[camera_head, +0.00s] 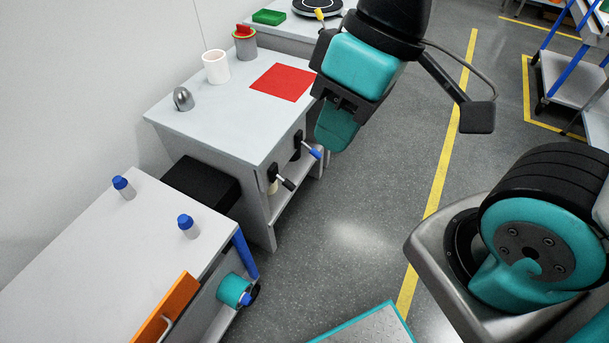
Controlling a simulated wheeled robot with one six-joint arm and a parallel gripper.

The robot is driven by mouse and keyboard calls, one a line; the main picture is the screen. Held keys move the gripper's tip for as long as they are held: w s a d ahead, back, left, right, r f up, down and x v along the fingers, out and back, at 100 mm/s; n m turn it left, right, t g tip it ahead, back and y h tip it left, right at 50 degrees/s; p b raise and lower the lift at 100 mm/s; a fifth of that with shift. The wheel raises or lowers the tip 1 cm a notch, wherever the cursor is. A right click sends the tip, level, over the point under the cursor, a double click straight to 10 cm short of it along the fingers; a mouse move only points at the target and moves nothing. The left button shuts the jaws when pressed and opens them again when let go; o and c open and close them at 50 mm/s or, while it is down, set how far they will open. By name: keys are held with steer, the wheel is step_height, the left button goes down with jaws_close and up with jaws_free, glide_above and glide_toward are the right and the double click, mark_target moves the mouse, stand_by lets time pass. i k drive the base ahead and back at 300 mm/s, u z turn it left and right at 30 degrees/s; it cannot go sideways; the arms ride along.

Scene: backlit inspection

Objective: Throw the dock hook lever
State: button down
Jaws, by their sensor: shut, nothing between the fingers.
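Two small levers are on the front face of the grey table. One lever has a blue grip (311,151) and the other, nearer one has a black grip (286,184). I cannot tell which of them is the dock hook lever. My gripper (333,138) is shut and empty, pointing down in front of the table. In the picture it is just right of and above the blue grip, and I see no contact with either lever. Some of the lever mounts are dark and hard to make out.
The grey table (210,119) holds a white cup (216,67), a red mat (283,82) and a metal dome (183,99). A nearer white table (100,260) has two blue-capped bottles and an orange panel (168,308). Open floor (350,220) lies to the right.

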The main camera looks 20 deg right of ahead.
mark_target(287, 183)
steer(key=z, duration=2)
steer(key=k, duration=0.95)
steer(key=u, duration=1.45)
